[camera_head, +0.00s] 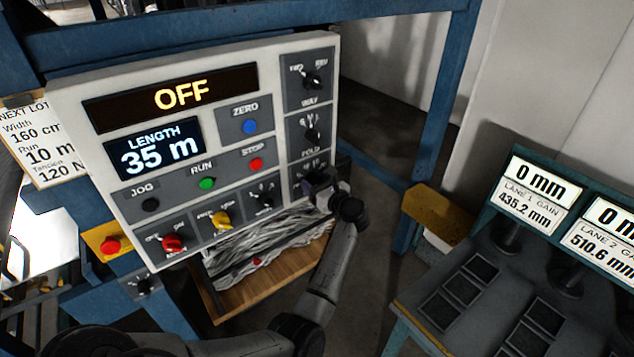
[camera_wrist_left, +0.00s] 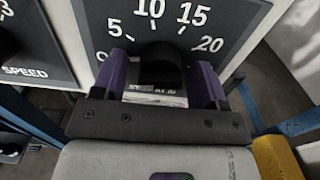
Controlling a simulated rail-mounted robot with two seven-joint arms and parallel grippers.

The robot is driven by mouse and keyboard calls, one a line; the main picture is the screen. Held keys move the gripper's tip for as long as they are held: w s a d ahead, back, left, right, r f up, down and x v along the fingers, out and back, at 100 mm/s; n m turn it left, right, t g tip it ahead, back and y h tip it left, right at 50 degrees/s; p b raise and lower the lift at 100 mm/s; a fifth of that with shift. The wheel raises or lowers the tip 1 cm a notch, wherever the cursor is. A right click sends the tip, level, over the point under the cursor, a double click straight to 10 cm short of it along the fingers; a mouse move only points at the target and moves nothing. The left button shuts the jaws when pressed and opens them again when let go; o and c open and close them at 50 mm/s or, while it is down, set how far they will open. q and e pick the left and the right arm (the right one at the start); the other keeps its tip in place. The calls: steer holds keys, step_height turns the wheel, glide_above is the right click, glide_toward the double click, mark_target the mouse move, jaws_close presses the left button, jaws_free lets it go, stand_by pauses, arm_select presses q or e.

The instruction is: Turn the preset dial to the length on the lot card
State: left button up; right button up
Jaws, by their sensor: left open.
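The lot card (camera_head: 38,143) at the far left of the head view reads "Width 160 cm", "Run 10 m" and a tension of 120 N, its edge cut off. My left gripper (camera_head: 318,184) is at the lower right of the control panel, over the preset dial. In the left wrist view the dark dial knob (camera_wrist_left: 160,58) lies between the two purple fingers of my open left gripper (camera_wrist_left: 163,85). Its scale shows 5, 10, 15 and 20. Where the knob points cannot be made out. My right gripper is out of view.
The white control panel (camera_head: 190,80) shows "OFF" and a length display (camera_head: 155,148) of 35 m. Other knobs (camera_head: 312,82) sit above the gripper, and a SPEED dial (camera_wrist_left: 30,45) is to its left. A wooden tray (camera_head: 250,295) of grey strands lies below.

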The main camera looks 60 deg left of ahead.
arm_select(q)
steer(key=shift+c, duration=0.5)
steer(key=c, duration=0.8)
